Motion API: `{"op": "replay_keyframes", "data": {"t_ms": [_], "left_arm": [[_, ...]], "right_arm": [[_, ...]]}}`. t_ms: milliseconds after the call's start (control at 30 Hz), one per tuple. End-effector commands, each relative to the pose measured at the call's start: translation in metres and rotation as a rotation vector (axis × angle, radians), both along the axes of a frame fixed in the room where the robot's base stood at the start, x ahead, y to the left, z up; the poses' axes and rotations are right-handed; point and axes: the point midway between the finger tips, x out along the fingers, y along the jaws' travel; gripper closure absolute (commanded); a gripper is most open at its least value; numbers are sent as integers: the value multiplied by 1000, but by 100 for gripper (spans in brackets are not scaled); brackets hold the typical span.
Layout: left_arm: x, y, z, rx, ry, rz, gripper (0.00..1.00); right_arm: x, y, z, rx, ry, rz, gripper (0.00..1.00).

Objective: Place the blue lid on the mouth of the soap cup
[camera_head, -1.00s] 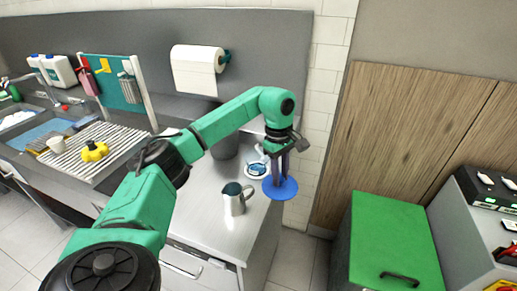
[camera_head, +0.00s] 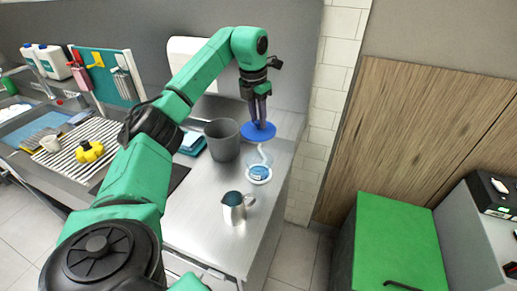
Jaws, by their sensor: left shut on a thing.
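My left gripper (camera_head: 260,117) is shut on the blue lid (camera_head: 255,134), a flat round disc held level below the fingers. The lid is near the back right of the steel counter, right of a dark grey bin (camera_head: 222,141). A small round white-rimmed thing with blue inside (camera_head: 259,173), likely the soap cup, stands on the counter nearer to me than the lid. A pale curved piece rises from it toward the lid. In the picture the lid is apart from its rim; its exact height is hard to tell. My right gripper is not in view.
A metal pitcher (camera_head: 235,209) stands on the counter in front of the white-rimmed thing. A folded teal cloth (camera_head: 192,143) lies left of the bin. The counter's right edge is close. A sink and striped drainboard (camera_head: 92,158) are at left, a green-topped cabinet (camera_head: 398,240) at right.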

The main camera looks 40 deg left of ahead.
Motion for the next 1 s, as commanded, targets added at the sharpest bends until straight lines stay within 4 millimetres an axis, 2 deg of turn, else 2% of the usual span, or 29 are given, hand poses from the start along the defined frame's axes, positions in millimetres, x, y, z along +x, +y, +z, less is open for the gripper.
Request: {"op": "replay_keyframes", "data": {"t_ms": [200,600,1000], "left_arm": [[-1,0,-51,-1,5,-1,100],[0,0,-112,-1,2,-1,100],[0,0,-121,-1,-1,-2,100]], "right_arm": [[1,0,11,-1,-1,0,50],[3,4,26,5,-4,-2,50],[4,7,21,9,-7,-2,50]]}}
